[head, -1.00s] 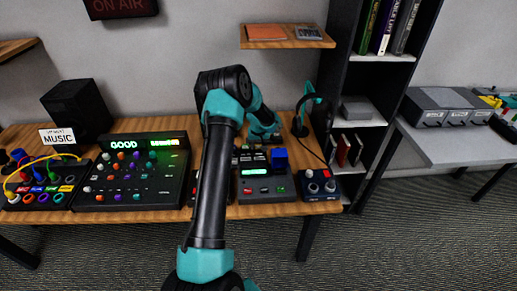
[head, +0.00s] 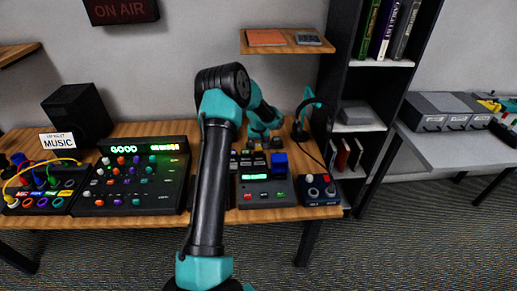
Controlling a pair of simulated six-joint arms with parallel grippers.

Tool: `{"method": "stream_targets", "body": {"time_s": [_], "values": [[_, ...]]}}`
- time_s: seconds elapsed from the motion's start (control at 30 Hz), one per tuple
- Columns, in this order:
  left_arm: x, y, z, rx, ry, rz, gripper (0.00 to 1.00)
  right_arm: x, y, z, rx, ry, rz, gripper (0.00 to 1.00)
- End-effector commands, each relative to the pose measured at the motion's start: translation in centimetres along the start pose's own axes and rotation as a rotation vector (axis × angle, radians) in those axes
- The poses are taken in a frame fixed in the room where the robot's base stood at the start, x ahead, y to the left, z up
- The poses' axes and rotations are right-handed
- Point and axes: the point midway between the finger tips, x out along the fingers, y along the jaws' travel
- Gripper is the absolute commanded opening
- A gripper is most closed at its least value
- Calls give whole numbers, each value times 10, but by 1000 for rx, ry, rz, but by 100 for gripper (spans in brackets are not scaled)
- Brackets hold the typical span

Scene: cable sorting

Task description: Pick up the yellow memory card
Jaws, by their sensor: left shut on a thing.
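My left gripper (head: 268,140) is over the back of the table, behind the grey device with a green display (head: 262,184). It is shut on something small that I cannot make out. Its fingertips are small and partly blended with the dark pieces under them. I cannot pick out the yellow memory card with certainty. Several small dark pieces (head: 245,158) lie near the gripper, behind the device. A blue block (head: 279,164) stands at the device's back right. My right gripper is not in view.
A mixer with coloured knobs (head: 133,178) and a patch box with cables (head: 42,188) stand on the left. A small knob box (head: 319,190) and a headset on a stand (head: 304,117) are at the right. A wall shelf (head: 287,42) hangs above. My arm hides the table's middle.

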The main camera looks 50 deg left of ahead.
Motion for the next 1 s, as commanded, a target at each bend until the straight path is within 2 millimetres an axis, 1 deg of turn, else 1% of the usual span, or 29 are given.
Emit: {"method": "stream_targets", "body": {"time_s": [0.03, 0.13, 0.2, 0.33, 0.47, 0.9, 1.0], "values": [[-12, 0, -2, -1, 3, 1, 15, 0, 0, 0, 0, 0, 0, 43], [-30, 0, -4, 0, 3, 1, 15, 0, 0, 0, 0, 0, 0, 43], [-40, 0, -5, -1, 2, 1, 15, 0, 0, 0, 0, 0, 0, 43], [-54, 0, -7, 1, 2, 0, 15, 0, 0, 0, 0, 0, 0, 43], [-59, 0, -7, 0, 0, 0, 15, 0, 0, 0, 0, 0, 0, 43], [-58, 0, -7, 0, 0, 0, 15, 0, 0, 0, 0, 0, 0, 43], [-59, 4, -6, 4, -1, 1, 15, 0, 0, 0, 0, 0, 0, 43]]}}
